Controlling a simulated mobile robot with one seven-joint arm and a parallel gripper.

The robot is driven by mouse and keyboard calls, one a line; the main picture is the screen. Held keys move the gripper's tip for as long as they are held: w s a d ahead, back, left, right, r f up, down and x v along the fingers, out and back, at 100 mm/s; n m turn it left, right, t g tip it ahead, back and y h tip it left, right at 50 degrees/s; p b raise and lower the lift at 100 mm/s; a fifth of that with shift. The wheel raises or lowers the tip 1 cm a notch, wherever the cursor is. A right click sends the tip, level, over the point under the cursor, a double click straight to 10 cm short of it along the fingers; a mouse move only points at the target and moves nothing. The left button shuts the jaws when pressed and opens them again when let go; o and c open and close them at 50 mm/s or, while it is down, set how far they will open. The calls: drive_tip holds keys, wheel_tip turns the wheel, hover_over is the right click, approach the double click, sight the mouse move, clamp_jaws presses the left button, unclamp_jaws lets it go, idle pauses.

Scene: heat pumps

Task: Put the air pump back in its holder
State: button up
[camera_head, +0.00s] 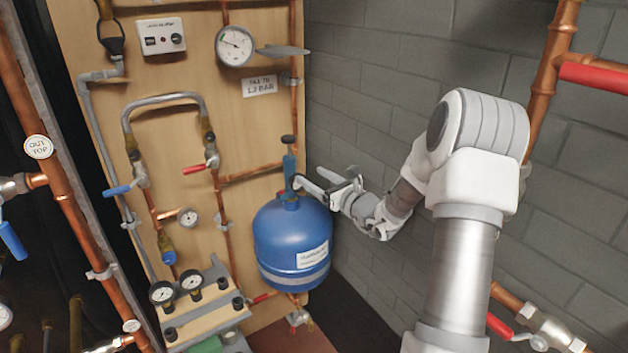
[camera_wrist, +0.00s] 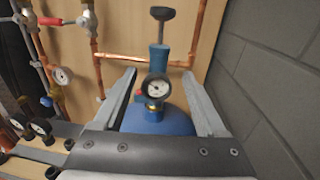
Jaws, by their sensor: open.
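The air pump (camera_head: 289,165) is a slim blue cylinder with a dark T-shaped handle. It stands upright at the top of the round blue tank (camera_head: 292,240). The pump also shows in the wrist view (camera_wrist: 159,58), with a small round gauge (camera_wrist: 156,87) in front of its lower end. My gripper (camera_head: 318,182) is open, just right of the pump near its base. In the wrist view my two fingers (camera_wrist: 158,76) lie either side of the gauge and pump, with gaps on both sides. I cannot make out a separate holder; the pump's lower end is partly hidden.
A wooden panel (camera_head: 235,110) carries copper pipes, valves and a large gauge (camera_head: 235,46). A copper pipe (camera_wrist: 140,61) runs across behind the pump. A grey block wall (camera_head: 385,80) stands close on the right. A gauge manifold (camera_head: 205,312) sits lower left.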

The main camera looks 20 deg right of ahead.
sight(289, 155)
drive_tip(key=b+x, duration=0.1)
drive_tip(key=x, duration=0.9)
drive_tip(key=shift+w+a, duration=0.2)
drive_tip(key=shift+w, duration=0.1)
clamp_jaws()
drive_tip(key=shift+r+p, duration=0.85)
drive_tip(key=shift+r, duration=1.35)
drive_tip(key=shift+s, duration=0.1)
